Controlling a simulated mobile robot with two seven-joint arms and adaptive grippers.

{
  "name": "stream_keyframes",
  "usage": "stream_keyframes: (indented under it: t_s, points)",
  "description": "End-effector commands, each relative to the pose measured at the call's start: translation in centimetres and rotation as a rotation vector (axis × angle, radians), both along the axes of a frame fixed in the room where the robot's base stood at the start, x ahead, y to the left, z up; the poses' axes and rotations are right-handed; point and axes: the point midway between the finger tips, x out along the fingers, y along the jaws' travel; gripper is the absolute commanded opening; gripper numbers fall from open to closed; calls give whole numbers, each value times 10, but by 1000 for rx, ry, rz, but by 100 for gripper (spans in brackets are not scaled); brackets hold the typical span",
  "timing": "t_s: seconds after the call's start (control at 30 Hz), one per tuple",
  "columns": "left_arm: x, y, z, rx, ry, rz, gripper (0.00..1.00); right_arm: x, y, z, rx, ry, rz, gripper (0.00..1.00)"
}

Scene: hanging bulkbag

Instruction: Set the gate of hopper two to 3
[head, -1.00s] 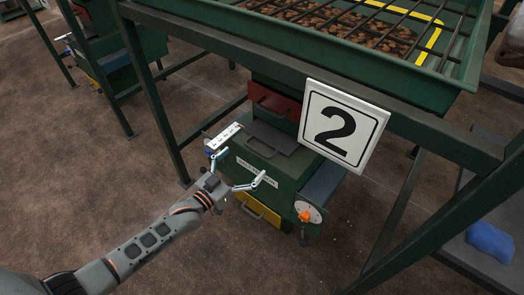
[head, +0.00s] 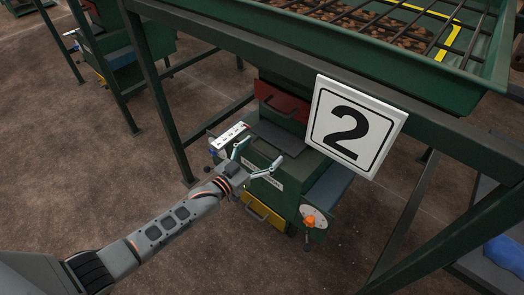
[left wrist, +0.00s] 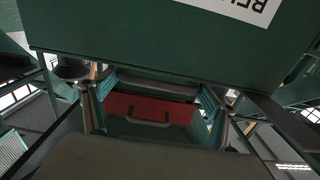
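Hopper two is the green hopper under the white sign "2" (head: 354,127). Below a red panel with a handle (head: 282,103), a dark grey plate with a handle (head: 277,139) juts from its front; I take it for the gate. A white marked strip (head: 230,136) lies to its left; I cannot read its numbers. My left gripper (head: 260,158) is open, its fingers spread just in front of the plate, apparently empty. In the left wrist view the red panel (left wrist: 150,108) shows between the two fingers. Whether they touch the handle, I cannot tell. My right gripper is not in view.
A yellow drawer (head: 264,214) and an orange knob on a white dial (head: 310,221) sit lower on the hopper. Green frame legs (head: 160,95) stand at both sides. A blue object (head: 505,255) lies at the right.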

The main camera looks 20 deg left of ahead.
Motion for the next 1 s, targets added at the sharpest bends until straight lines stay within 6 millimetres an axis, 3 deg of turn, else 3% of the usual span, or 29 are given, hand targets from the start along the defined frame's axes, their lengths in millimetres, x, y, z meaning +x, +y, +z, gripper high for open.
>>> stream_keyframes:
  t_s: [0.23,0.43,0.7,1.0]
  points:
    - [-6,2,2,2,-1,0,47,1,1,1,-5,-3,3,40]
    - [-37,15,7,3,-5,0,47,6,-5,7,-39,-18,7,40]
    - [-78,29,3,2,-2,0,47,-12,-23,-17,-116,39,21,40]
    - [-85,31,-1,2,2,0,47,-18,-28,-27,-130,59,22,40]
